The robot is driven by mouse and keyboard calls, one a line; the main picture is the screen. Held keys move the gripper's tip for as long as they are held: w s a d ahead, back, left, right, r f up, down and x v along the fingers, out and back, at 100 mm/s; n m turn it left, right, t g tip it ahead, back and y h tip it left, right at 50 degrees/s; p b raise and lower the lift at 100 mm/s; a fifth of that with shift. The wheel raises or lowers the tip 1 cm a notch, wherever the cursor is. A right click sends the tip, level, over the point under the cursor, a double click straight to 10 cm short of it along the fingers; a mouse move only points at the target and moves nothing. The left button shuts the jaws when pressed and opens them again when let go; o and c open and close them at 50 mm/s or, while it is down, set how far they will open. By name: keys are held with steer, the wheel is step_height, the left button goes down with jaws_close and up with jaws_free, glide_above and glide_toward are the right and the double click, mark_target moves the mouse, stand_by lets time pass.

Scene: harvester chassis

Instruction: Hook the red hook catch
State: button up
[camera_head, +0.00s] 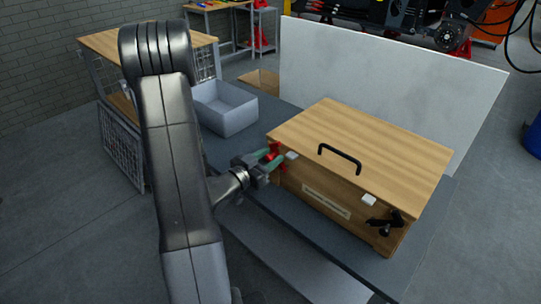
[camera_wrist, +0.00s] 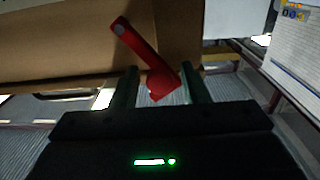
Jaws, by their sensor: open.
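The red hook catch (camera_head: 273,152) is on the left end of the wooden box's front face, beside a small white block (camera_head: 291,155) near the lid edge. In the wrist view the red catch (camera_wrist: 142,48) shows as a slanted arm, its pale-tipped end up and left, its thicker end down between my fingers. My gripper (camera_head: 267,161) is at the catch, with its green fingers pointing at the box. In the wrist view my gripper (camera_wrist: 159,78) is open, one finger on each side of the catch's thick end. Whether a finger touches it, I cannot tell.
The wooden box (camera_head: 325,200) stands on a grey table (camera_head: 222,162), with its lid down and a black handle (camera_head: 340,157) on top. A black catch (camera_head: 386,223) is at its right end, below another white block (camera_head: 369,199). A grey bin (camera_head: 226,116) stands behind my gripper.

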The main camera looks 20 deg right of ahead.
steer(key=shift+w+d, duration=0.15)
steer(key=shift+d, duration=0.2)
steer(key=shift+c, duration=0.4)
jaws_close()
steer(key=m+b, duration=0.1)
steer(key=b, duration=0.2)
steer(key=shift+s+d+m, duration=0.15)
steer(key=shift+s+m, duration=0.25)
steer(key=m+b, duration=0.2)
steer(key=shift+s+d+r+b, duration=0.2)
steer(key=shift+s+r+b, duration=0.05)
steer(key=shift+s+b, duration=0.15)
steer(key=shift+s+r+m, duration=0.1)
steer(key=shift+r+m, duration=0.1)
steer(key=shift+m, duration=0.1)
